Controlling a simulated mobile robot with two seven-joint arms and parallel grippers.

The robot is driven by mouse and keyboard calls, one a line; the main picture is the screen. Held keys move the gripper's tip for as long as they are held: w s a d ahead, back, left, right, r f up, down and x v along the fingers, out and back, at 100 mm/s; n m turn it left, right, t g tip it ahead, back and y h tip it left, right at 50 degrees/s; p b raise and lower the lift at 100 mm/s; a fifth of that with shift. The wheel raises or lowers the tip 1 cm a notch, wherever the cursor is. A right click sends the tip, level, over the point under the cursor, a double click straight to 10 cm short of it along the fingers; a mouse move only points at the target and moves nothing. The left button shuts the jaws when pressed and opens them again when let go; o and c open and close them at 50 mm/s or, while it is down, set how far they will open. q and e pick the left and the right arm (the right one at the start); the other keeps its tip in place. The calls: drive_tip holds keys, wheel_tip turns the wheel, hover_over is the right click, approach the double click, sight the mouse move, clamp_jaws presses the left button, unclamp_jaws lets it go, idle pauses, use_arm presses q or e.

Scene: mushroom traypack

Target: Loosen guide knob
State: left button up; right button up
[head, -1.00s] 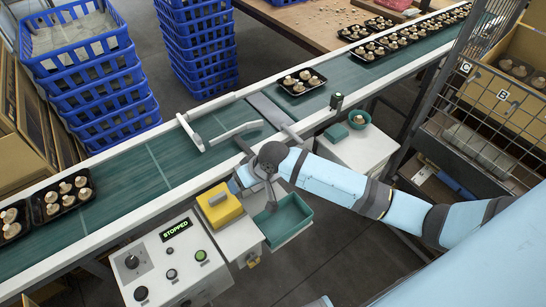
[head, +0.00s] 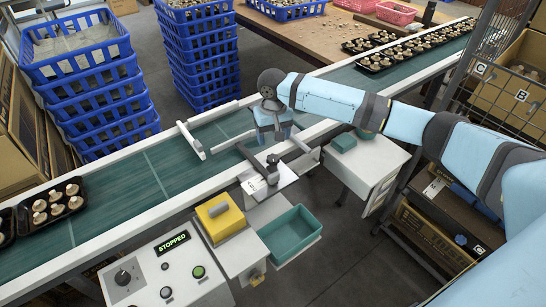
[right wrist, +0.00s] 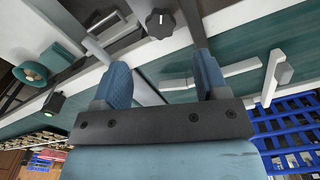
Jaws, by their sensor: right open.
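The guide knob (head: 272,159) is small and dark, on the bracket at the belt's near edge. In the right wrist view the knob (right wrist: 160,22) is black and lobed, just beyond the gap between my fingertips, and looks untouched. My right gripper (head: 273,132) is over the belt's near side, pointing down, a little behind the knob in the head view. Its two blue fingers are apart and empty in the right wrist view (right wrist: 162,75). Light guide rails (head: 215,130) lie across the green belt (head: 150,175). My left gripper is not in view.
A control box (head: 170,270) reading STOPPED, a yellow block (head: 219,218) and a teal bin (head: 290,234) stand near the knob. Blue crates (head: 95,95) are stacked behind the belt. Mushroom trays (head: 52,204) sit on the belt. A wire cage is at right.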

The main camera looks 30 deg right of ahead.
sight(273, 158)
wheel_tip(273, 158, down, 9)
drive_tip(key=shift+r+b, duration=0.2)
drive_tip(key=shift+b, duration=0.15)
drive_tip(key=c, duration=0.9)
